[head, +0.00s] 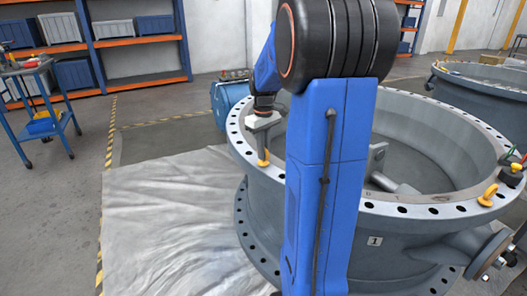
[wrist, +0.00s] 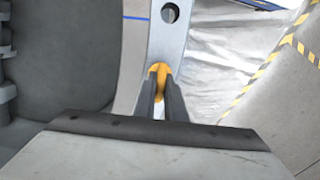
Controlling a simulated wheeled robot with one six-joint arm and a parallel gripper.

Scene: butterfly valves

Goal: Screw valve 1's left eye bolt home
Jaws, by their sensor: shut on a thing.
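Valve 1 (head: 375,262) is a large grey ring body with a "1" plate on its side and a drilled top flange. Its left eye bolt (head: 263,161) is yellow and stands at the left part of the flange. My gripper (head: 263,151) points down over it and is shut on it. In the wrist view, the two dark fingers (wrist: 161,84) close around the yellow eye bolt (wrist: 157,69), hiding most of it. Whether its shoulder touches the flange cannot be told. A second yellow eye bolt (head: 488,195) stands at the flange's right side.
My arm covers part of the valve's front. A grey sheet (head: 160,220) lies on the floor left of the valve. A blue trolley (head: 40,100) and shelving (head: 140,60) stand behind. Another valve (head: 490,85) is at the right back.

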